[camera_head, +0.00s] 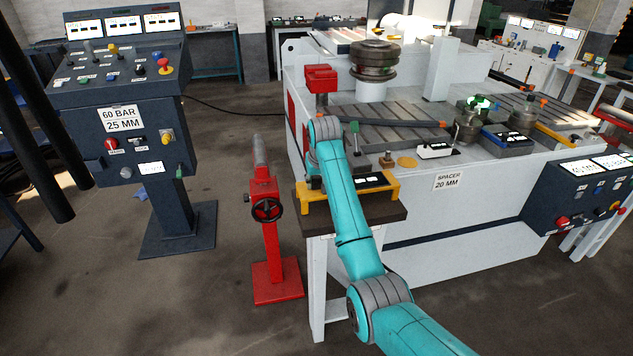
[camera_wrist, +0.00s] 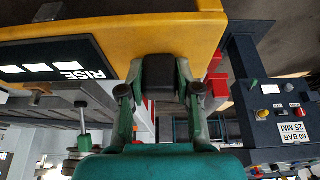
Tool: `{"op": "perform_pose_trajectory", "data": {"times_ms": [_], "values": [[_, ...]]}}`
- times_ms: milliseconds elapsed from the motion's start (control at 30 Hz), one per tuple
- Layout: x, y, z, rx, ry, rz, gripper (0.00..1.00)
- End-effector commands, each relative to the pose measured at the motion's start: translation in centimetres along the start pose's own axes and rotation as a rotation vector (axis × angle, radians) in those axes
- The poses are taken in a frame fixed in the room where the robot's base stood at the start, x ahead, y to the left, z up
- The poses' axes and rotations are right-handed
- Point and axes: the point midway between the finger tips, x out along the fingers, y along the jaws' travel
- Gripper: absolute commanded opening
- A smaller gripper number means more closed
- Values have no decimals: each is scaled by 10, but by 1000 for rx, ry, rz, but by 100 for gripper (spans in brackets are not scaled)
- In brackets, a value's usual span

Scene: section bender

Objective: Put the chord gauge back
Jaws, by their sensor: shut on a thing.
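The chord gauge is a yellow bar (camera_head: 390,188) with a black display panel, at the small dark-topped stand in the head view. In the wrist view the yellow body (camera_wrist: 205,35) fills the top, with a dark panel reading "RISE" (camera_wrist: 45,62). My gripper (camera_wrist: 160,88) is shut on a dark block at the gauge's edge, one finger on each side. In the head view my arm hides the middle of the gauge and most of the gripper. I cannot tell whether the gauge rests on the stand or hangs just above it.
The dark-topped stand (camera_head: 390,217) adjoins the large bender bed (camera_head: 480,185). A red stand with a handwheel (camera_head: 266,209) is close on the left. A control console (camera_head: 120,115) stands farther left.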

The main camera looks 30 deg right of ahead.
Motion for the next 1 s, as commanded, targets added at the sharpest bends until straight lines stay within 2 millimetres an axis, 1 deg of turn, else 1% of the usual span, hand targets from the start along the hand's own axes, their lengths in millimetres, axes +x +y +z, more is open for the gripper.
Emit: {"op": "perform_pose_trajectory", "data": {"times_ms": [67,100,167,467,567,667,767,1000], "values": [[0,0,0,0,1,-1,0],[0,0,0,0,-1,-1,43],[0,0,0,0,-1,-1,58],[0,0,0,0,-1,-1,58],[-5,0,0,0,1,-1,58],[-16,0,-1,0,2,-1,58],[-34,0,-1,0,3,-1,58],[-82,0,-1,0,2,-1,58]]}}
